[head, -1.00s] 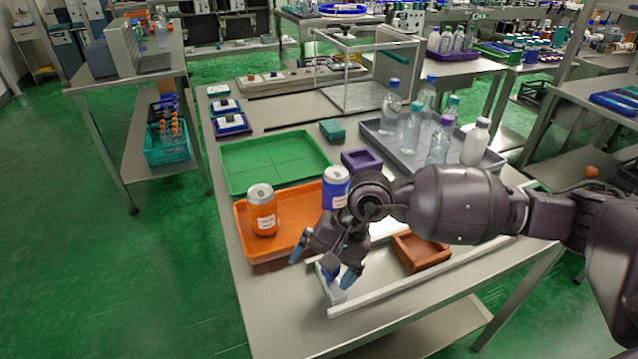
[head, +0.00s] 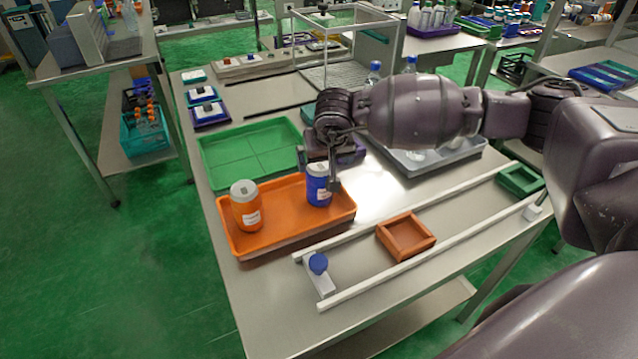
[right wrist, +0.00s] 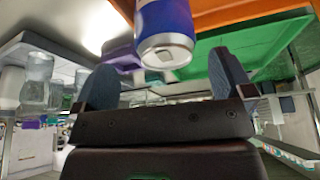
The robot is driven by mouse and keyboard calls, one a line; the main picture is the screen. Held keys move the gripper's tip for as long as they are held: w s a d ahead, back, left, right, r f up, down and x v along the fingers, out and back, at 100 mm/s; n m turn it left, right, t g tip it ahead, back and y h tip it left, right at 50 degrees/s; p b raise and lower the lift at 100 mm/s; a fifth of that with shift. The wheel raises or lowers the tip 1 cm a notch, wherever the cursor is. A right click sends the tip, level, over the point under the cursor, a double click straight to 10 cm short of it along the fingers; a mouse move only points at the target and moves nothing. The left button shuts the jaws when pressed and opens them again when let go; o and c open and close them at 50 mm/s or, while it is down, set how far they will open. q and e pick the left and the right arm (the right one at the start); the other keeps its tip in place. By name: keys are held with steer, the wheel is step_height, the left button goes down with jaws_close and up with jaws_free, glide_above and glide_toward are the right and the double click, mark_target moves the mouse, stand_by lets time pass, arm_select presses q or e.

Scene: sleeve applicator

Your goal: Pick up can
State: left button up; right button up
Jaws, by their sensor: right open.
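A blue can (head: 319,192) with a silver lid and a white label stands upright in the orange tray (head: 285,238), at its right part. My left gripper is not in view.
A green tray (head: 250,140) lies behind the orange tray. A white-railed track with a brown box (head: 405,236), a green box (head: 521,181) and a blue knob (head: 318,263) runs in front.

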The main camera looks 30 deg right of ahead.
mark_target(320, 165)
steer(key=shift+a+x, duration=0.15)
steer(key=shift+x, duration=1.15)
steer(key=shift+a+x, duration=0.1)
steer(key=shift+x, duration=1.15)
steer(key=shift+w, duration=0.1)
steer(key=shift+c, duration=0.5)
steer(key=c, duration=0.9)
steer(key=shift+c, duration=1.2)
steer(key=shift+r, duration=0.15)
